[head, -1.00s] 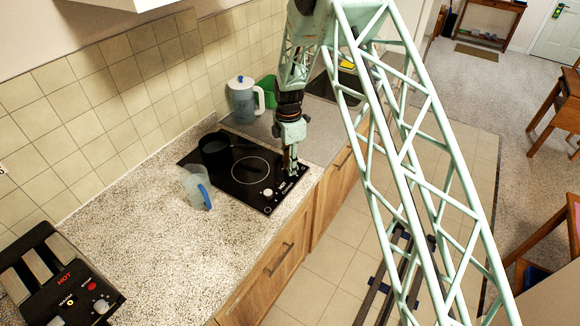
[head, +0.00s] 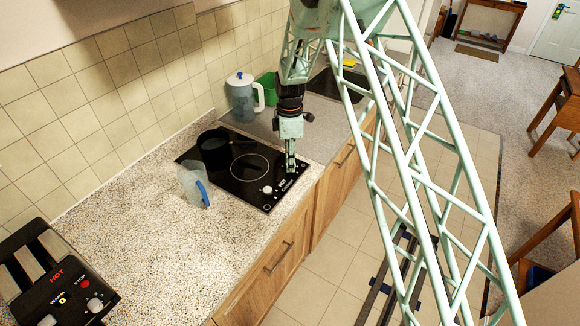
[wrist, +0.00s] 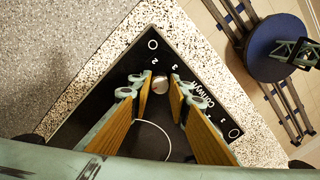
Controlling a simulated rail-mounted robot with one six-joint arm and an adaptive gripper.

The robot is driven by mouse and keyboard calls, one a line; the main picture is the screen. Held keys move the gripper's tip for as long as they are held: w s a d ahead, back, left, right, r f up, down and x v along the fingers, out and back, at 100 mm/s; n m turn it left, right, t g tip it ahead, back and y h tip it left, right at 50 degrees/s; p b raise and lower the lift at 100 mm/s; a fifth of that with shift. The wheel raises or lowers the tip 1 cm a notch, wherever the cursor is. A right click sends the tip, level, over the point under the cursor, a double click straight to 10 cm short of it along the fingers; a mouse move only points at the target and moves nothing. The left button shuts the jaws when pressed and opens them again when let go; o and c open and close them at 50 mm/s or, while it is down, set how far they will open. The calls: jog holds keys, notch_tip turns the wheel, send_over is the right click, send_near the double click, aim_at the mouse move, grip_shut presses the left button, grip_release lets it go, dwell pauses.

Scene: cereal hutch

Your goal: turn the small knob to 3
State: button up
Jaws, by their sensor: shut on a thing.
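The black hob (head: 238,182) is set in the speckled counter. My gripper (head: 291,170) points down at the hob's right end. In the wrist view my gripper (wrist: 158,80) has its two fingers on either side of a small light round knob (wrist: 161,87), shut on it. The digits 2 and 3 are printed beside this knob; I cannot make out where its pointer stands. In the head view this knob is hidden by my fingers. Another pale knob (head: 267,190) stands free on the hob to the left, by the printed lettering.
A dark pan (head: 214,150) stands at the hob's back left. A clear jug with a blue handle (head: 190,184) is left of the hob. A lidded jug (head: 242,100) and a green container (head: 267,88) stand behind. A black toaster (head: 45,262) is at bottom left.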

jog(key=m+b, duration=0.2)
jog(key=m, duration=0.2)
jog(key=shift+f, duration=0.1)
jog(key=m+b, duration=0.2)
jog(key=m, duration=0.2)
jog(key=m+b, duration=0.2)
jog(key=m, duration=0.1)
jog(key=shift+m, duration=0.4)
jog(key=m+b, duration=0.1)
jog(key=m, duration=0.7)
jog(key=shift+b, duration=0.4)
jog(key=m, duration=0.4)
jog(key=shift+s+t+b, duration=0.1)
jog(key=shift+t+b, duration=0.2)
jog(key=m, duration=0.4)
jog(key=shift+m+b, duration=0.4)
jog(key=shift+m, duration=1.8)
